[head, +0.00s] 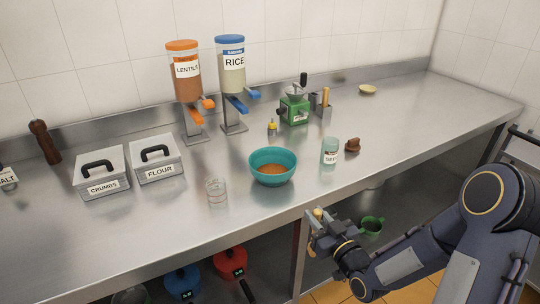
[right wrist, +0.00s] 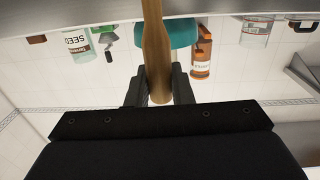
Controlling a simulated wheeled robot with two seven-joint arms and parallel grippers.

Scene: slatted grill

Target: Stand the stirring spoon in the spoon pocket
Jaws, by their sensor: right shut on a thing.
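My right gripper (head: 320,230) is at the front edge of the counter, in the lower middle of the head view. It is shut on a wooden handle, which I take to be the stirring spoon (head: 318,213). In the right wrist view the handle (right wrist: 155,45) runs up from between the fingers (right wrist: 158,88); its far end is out of frame. A small grey metal holder (head: 323,112), likely the spoon pocket, stands at the back beside the green grinder. A light wooden piece sticks up from it. My left gripper is not in view.
A teal bowl (head: 272,177) with orange-brown contents, a clear measuring cup (head: 216,192), a seed jar (head: 329,158) and a brown object (head: 352,146) stand on the counter (head: 420,115). The green grinder (head: 294,110) is left of the holder. The counter's right part is mostly clear.

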